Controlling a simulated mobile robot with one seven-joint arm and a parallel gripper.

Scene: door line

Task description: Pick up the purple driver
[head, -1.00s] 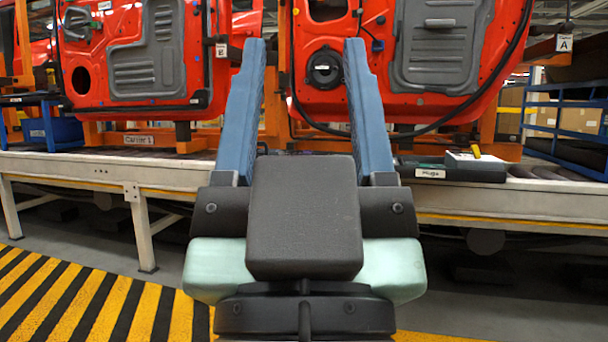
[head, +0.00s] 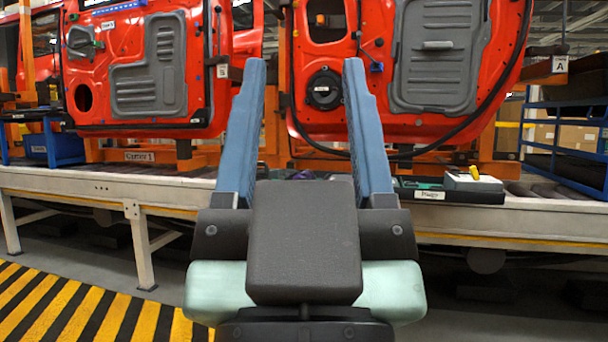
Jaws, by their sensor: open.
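My gripper (head: 304,75) is in the middle of the head view, its two blue fingers wide apart and pointing away from me. A labelled dark tray (head: 450,195) lies on the bench just right of the right finger. A pale box with a yellow item (head: 475,173) sits on its right part, and something green lies at its left.
The conveyor bench (head: 90,183) runs across the view. Two red car doors (head: 140,75) stand above it on orange carriers (head: 145,156). A blue bin (head: 55,147) is at left and a blue rack (head: 570,140) at right. Striped floor (head: 75,305) lies in front at left.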

